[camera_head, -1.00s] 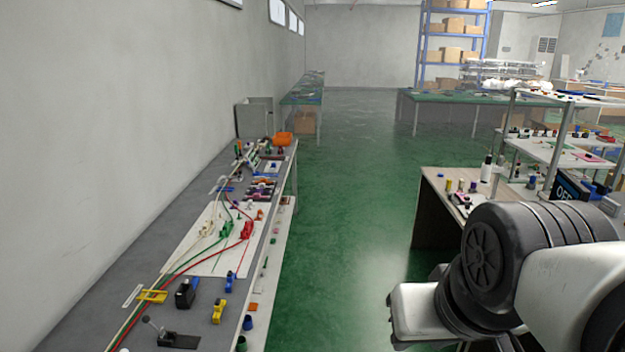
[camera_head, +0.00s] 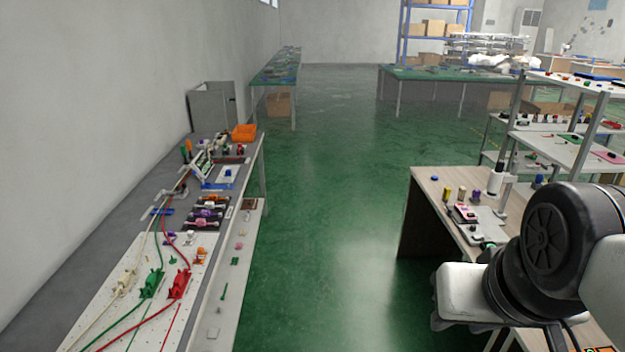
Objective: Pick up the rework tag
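I cannot make out a rework tag among the many small items in view. Many of them are too small to identify. My arm shows at the lower right, in front of the wooden workbench (camera_head: 425,205), but its gripper end is not in view. I cannot see whether it is open or shut.
A long grey bench (camera_head: 50,300) runs along the left wall, with red (camera_head: 180,284) and green (camera_head: 151,284) cable fixtures and an orange bin (camera_head: 243,132). A white shelf rack (camera_head: 560,148) stands at right. The green floor (camera_head: 320,220) between is clear.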

